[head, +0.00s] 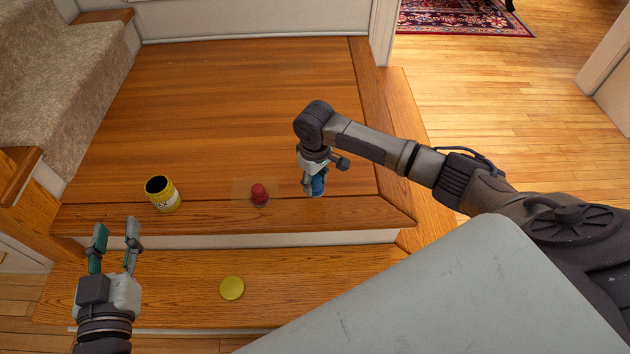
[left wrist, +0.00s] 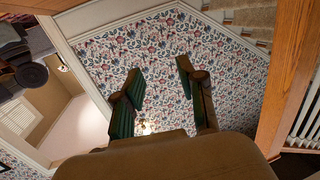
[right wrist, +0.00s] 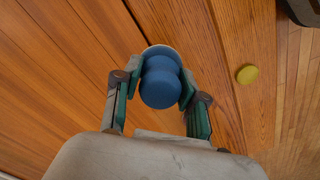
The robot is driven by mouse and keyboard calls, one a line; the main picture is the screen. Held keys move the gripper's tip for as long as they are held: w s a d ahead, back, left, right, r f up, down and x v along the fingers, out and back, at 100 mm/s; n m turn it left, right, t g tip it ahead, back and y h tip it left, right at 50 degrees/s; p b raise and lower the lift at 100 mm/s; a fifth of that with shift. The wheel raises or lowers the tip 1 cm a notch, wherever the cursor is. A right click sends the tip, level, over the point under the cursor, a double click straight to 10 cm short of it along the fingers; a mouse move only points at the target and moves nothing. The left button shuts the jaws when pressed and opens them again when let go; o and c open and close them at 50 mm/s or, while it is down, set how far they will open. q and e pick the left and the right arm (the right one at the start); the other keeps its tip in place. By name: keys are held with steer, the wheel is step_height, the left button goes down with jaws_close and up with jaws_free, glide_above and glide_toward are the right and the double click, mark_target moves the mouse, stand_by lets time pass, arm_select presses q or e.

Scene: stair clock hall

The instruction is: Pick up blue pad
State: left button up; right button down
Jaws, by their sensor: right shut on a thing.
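The blue pad (right wrist: 160,84) is a round blue piece with a knob shape, seen between the fingers in the right wrist view. In the head view the blue pad (head: 318,184) shows at the lower end of my right gripper (head: 312,182), near the front edge of the wooden landing. My right gripper is shut on it, with a finger on each side. I cannot tell whether the pad touches the wood. My left gripper (head: 116,234) is open and empty, to the left in front of the landing; its two fingers stand apart in the left wrist view (left wrist: 158,88).
A red knobbed piece (head: 260,195) stands on the landing (head: 230,110) left of my right gripper. An open yellow can (head: 162,194) stands farther left. A yellow disc (head: 232,288) lies on the lower step (head: 330,275). Carpeted stairs (head: 62,75) rise at the left.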

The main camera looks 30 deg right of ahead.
arm_select(q)
steer(key=s+a+f+g+y+p, duration=0.2)
steer(key=s+a+f+g, duration=0.1)
steer(key=s+f+g, duration=0.3)
steer(key=s+a+f+g+y+p, duration=0.1)
steer(key=s+a+f+g+p, duration=0.1)
steer(key=s+f+g, duration=0.5)
steer(key=shift+s+a+f+n+y+p, duration=0.4)
steer(key=shift+s+a, duration=0.3)
steer(key=shift+s, duration=0.8)
arm_select(e)
steer(key=s+a+r, duration=0.5)
steer(key=s+r, duration=0.1)
steer(key=s, duration=0.3)
steer(key=shift+s+r, duration=0.2)
steer(key=shift+s, duration=0.2)
steer(key=c, duration=1.4)
jaws_free()
steer(key=shift+c, duration=1.3)
